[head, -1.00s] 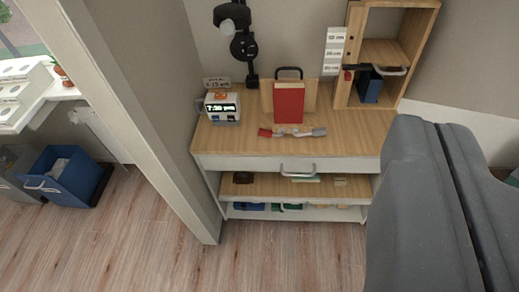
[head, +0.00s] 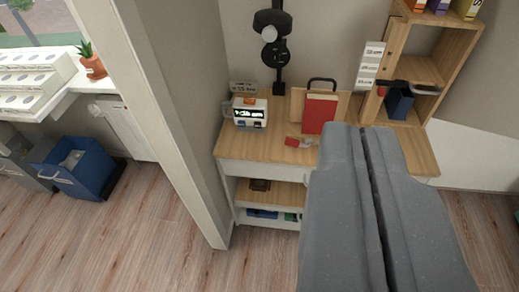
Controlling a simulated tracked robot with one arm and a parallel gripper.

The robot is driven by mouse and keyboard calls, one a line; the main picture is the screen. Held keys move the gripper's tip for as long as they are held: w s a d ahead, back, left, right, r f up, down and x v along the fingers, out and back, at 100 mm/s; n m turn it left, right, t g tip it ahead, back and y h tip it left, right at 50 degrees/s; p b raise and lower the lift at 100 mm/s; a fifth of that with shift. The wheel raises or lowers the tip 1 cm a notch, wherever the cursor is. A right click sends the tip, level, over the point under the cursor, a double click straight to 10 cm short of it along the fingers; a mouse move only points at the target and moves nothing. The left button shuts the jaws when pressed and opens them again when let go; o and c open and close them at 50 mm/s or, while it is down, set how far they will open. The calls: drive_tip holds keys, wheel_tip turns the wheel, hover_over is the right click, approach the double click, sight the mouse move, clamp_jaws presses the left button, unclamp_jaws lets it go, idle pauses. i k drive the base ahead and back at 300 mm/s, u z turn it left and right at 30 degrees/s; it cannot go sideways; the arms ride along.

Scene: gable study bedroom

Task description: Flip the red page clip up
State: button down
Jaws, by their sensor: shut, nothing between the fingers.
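A red book (head: 319,113) stands against a wooden board (head: 297,104) with a dark handle on the desk (head: 258,148). In front of it lies a small item with a red left end (head: 291,142) and a pale middle. Its right part is hidden behind my gripper. I cannot tell for sure whether this is the page clip, or whether it is up or down. My gripper (head: 364,128) is large and grey in the foreground, shut and empty. It covers the desk's right front, apparently well short of the desk.
A wooden cubby (head: 408,70) holds a dark blue item. A wall edge (head: 180,130) rises left of the desk. The floor in front is clear; a blue bin (head: 85,170) stands at left.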

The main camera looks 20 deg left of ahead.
sight(289, 142)
drive_tip(key=u, duration=0.15)
drive_tip(key=i, duration=1)
drive_tip(key=z, duration=0.05)
